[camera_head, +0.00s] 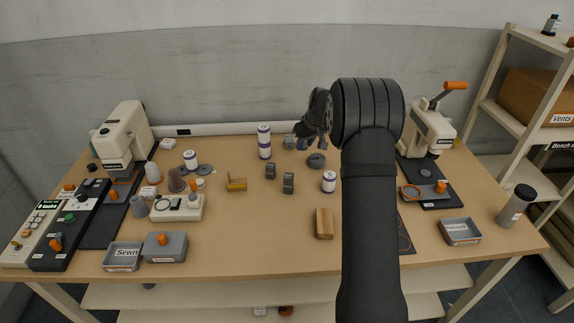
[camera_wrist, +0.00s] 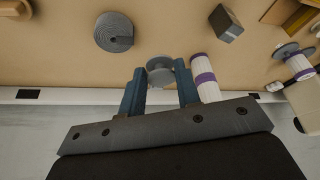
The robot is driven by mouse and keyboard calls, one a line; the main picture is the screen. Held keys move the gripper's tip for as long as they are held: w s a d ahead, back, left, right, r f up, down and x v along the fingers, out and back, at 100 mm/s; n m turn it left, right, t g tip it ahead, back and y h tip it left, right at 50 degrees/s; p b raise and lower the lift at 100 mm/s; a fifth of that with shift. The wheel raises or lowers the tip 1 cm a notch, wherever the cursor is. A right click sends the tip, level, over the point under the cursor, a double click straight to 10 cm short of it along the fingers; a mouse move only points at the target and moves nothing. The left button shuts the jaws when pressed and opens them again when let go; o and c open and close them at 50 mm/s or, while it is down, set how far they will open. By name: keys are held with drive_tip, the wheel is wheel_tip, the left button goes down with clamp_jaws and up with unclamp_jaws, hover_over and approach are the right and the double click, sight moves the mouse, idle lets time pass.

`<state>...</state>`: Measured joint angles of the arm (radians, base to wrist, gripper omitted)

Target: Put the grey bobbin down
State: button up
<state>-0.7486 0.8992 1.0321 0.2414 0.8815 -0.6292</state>
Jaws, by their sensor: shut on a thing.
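The grey bobbin (camera_wrist: 160,73) is between the two blue fingers of my gripper (camera_wrist: 159,68), which is shut on it. In the head view the bobbin (camera_head: 289,143) shows at the back middle of the table, just left of my gripper (camera_head: 300,138). The fingers partly hide it in the wrist view. Whether its base touches the tabletop I cannot tell.
A white and purple roll (camera_head: 264,143) stands close beside the bobbin. A dark grey coiled roll (camera_head: 316,161) lies to the right. Small grey blocks (camera_head: 270,172) are in front. The wall-side white rail (camera_head: 220,130) runs behind. Bare tabletop (camera_head: 260,220) lies nearer.

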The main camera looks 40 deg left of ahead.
drive_tip(key=w+d, duration=0.3)
drive_tip(key=d, duration=0.2)
hover_over(290, 165)
drive_tip(key=d, duration=0.1)
drive_tip(key=f, duration=0.6)
drive_tip(key=shift+s+d+f, duration=0.15)
drive_tip(key=shift+s+f, duration=0.1)
drive_tip(key=shift+f, duration=2.2)
drive_tip(key=shift+f, duration=0.2)
drive_tip(key=o, duration=0.9)
drive_tip(key=shift+o, duration=0.2)
drive_tip(key=shift+r, duration=0.1)
